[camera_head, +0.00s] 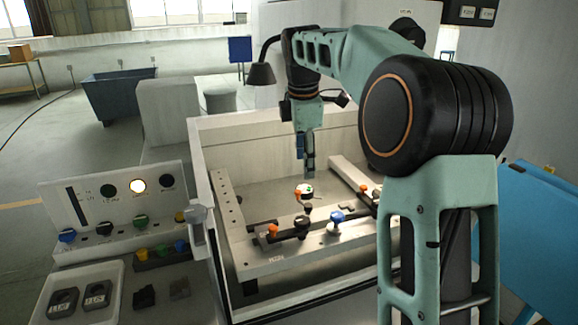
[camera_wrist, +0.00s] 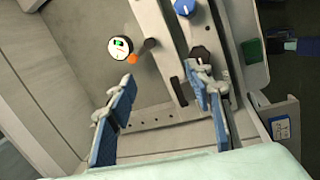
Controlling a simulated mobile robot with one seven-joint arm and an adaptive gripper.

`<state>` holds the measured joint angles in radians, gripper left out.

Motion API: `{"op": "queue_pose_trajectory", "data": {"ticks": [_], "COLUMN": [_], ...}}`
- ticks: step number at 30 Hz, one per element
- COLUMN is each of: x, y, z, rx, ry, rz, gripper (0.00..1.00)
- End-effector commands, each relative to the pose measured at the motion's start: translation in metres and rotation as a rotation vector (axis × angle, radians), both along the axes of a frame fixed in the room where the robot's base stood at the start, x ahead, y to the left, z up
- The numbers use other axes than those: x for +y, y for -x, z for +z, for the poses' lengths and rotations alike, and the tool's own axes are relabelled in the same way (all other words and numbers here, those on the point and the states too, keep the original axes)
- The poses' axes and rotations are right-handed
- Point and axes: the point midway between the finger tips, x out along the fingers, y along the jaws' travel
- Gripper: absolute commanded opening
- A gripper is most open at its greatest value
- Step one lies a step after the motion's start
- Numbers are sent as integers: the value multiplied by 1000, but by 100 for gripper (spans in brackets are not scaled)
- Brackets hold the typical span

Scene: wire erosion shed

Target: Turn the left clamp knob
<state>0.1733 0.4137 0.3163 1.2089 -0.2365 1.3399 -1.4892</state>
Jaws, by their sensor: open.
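The left clamp (camera_head: 289,233) sits on the front rail of the machine tub, a dark bar with a black knob (camera_head: 302,222) and an orange-topped piece (camera_head: 273,231). A black knob (camera_wrist: 200,54) shows in the wrist view beside my right finger, which partly covers that area. My gripper (camera_head: 308,174) is open and empty, pointing down above the tub, apart from the left clamp. The right clamp (camera_head: 372,195) has an orange top and is partly hidden by my arm.
A round white dial with a green display (camera_head: 308,189) stands below my gripper, also visible in the wrist view (camera_wrist: 121,46). A blue knob (camera_head: 337,217) stands right of the left clamp. Tub walls (camera_head: 204,170) enclose the area. A control panel (camera_head: 115,205) stands left.

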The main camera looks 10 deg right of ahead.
Motion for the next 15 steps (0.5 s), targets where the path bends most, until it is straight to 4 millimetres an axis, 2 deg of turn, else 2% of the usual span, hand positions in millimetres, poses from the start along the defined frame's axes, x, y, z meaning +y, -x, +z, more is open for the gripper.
{"op": "queue_pose_trajectory", "data": {"ticks": [1, 3, 6, 11, 15], "x": [-2, 1, 3, 4, 4], "y": [16, 33, 46, 49, 49], "z": [-9, -20, -28, -45, -71], "rx": [76, 150, 204, 217, 217], "ry": [-30, -62, -84, -88, -87], "rz": [-10, -15, -17, -15, -15], "gripper": [47, 47, 47, 47, 47]}}
